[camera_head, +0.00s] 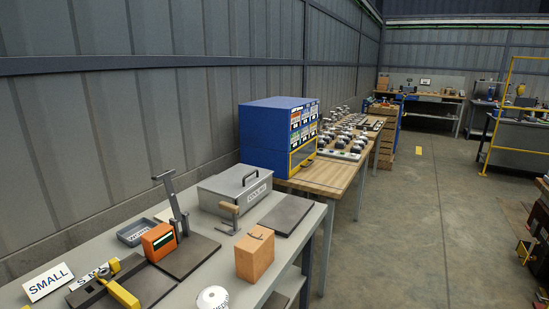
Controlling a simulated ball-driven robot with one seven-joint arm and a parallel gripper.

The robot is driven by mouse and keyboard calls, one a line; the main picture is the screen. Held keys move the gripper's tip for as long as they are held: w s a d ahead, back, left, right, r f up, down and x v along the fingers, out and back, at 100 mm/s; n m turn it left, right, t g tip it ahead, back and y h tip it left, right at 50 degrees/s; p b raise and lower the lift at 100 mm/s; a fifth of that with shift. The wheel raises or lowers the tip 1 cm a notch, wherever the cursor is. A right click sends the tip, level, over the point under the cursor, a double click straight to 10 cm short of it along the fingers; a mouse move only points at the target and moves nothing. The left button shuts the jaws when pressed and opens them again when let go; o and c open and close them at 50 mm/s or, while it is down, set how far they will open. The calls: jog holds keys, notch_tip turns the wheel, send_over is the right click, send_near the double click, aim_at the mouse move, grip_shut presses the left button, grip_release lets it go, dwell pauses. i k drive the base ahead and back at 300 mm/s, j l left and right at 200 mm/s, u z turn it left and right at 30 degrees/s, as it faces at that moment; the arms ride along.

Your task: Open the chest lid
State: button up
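A grey metal box with a lid (235,186) stands on the grey table, near its far end. It looks like the chest. Its lid looks shut, and a dark arched handle (250,176) stands on top. A white label (258,193) is on its front side, too small to read surely. My gripper does not show in this view.
The grey table (203,283) also bears an upright lever stand (176,207), an orange block (158,242), a wooden block (254,256), a small tray (139,232) and a "SMALL" sign (48,282). A blue cabinet (268,135) stands behind.

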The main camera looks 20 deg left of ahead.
aim_at(246, 184)
jog(key=i+u, duration=0.2)
jog(key=i, duration=0.25)
jog(key=i+l+u, duration=0.15)
jog(key=i, duration=0.25)
jog(key=i+l+u, duration=0.2)
jog(key=i, duration=0.25)
jog(key=i+l+u, duration=0.2)
jog(key=i, duration=0.2)
